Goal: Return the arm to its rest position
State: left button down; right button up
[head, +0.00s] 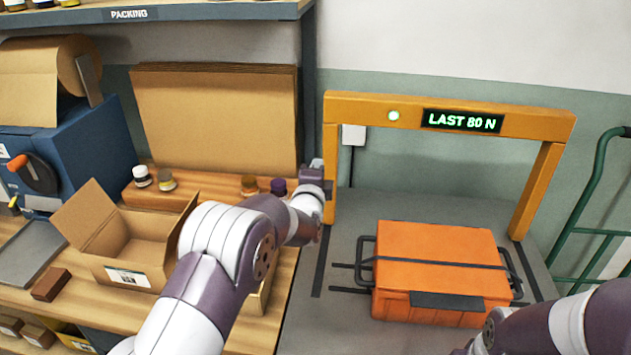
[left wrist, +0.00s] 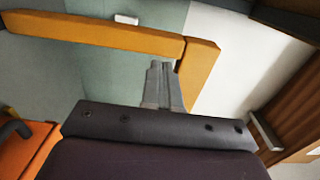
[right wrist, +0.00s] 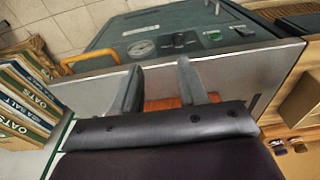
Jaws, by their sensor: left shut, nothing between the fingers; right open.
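My left arm reaches in from the bottom left of the head view. Its gripper (head: 317,165) is at the left post of the yellow-orange frame (head: 450,98), overlapping it in the picture; I cannot tell whether they touch. In the left wrist view my left gripper (left wrist: 161,68) has its fingers together with nothing between them, and the frame's corner is just beyond. My right arm enters at the bottom right of the head view, in front of the orange case (head: 435,243). In the right wrist view my right gripper (right wrist: 157,76) has its fingers apart and empty.
An open cardboard box (head: 150,254), small jars (head: 142,176) and a brown block (head: 50,284) are on the wooden bench. The orange case sits on the grey surface (head: 345,240) under the frame. A green cart (head: 590,230) stands at right. A shelf (head: 200,11) hangs above.

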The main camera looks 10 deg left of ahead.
pick_arm(q)
jog(key=s+f+n+g+h, duration=0.2)
jog(key=s+f+n+g, duration=0.75)
jog(key=s+f, duration=0.5)
jog(key=s+a+r+n+g, duration=0.1)
jog(key=s+a+n+g, duration=0.1)
jog(key=s, duration=1.1)
jog(key=s+a+r+n+g+y+p, duration=0.1)
jog(key=s+n+g, duration=0.4)
jog(key=s, duration=0.8)
jog(key=shift+a+r+n+p, duration=0.3)
jog(key=shift+a+r+n, duration=0.25)
jog(key=shift+a, duration=0.55)
pick_arm(e)
jog(key=shift+s+d+r, duration=0.1)
jog(key=shift+s+r, duration=0.2)
jog(key=shift+r, duration=0.4)
